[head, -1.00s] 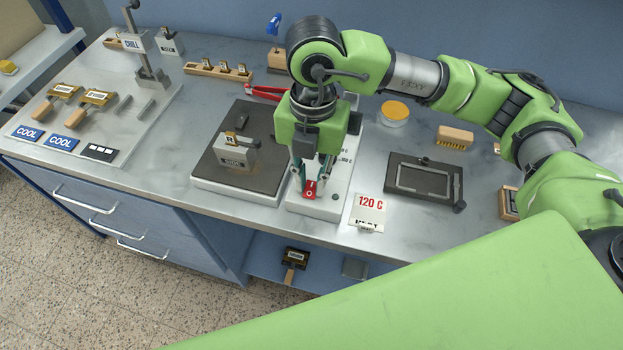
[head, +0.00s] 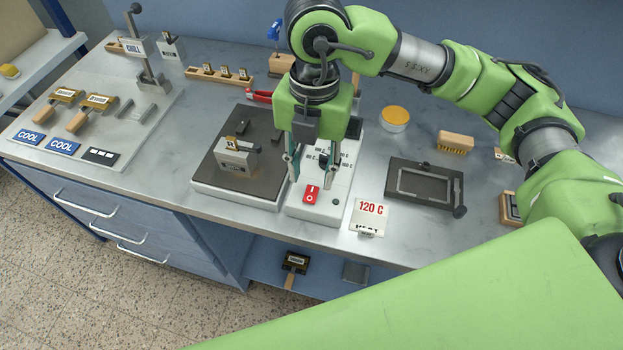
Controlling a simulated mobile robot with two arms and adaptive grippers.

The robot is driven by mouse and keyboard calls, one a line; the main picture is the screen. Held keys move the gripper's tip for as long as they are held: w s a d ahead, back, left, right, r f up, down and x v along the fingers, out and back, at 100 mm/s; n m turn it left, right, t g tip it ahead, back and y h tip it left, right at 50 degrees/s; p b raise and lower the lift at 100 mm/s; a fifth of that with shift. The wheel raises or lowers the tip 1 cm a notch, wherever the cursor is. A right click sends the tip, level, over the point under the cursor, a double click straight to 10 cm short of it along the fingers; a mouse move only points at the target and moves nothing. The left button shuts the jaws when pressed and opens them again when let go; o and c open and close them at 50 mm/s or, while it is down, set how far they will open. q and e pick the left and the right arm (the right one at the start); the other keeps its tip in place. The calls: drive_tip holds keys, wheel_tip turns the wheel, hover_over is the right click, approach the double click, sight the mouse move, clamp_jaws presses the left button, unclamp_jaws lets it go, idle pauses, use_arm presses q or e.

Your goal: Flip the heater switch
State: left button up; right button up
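The heater switch (head: 311,194) is a red rocker with white marks, near the front end of the white heater control box (head: 318,213). Nothing covers it in the head view. My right gripper (head: 310,176) points down over the box, just behind the switch. Its two fingers are apart with nothing between them, and they look clear of the switch. A dark hotplate (head: 227,180) with a metal block (head: 236,159) on it sits left of the control box. My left gripper is not in view.
A "120 C" card (head: 371,215) stands right of the box near the bench's front edge. A dark framed plate (head: 424,185) lies farther right. Red-handled tongs (head: 259,96) lie behind the hotplate. COOL labels (head: 63,146) and stamps are at the left.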

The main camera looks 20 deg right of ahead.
sight(312, 189)
wheel_tip(312, 189, up, 8)
drive_tip(key=shift+w, duration=0.2)
drive_tip(key=shift+d, duration=0.1)
idle(0.3)
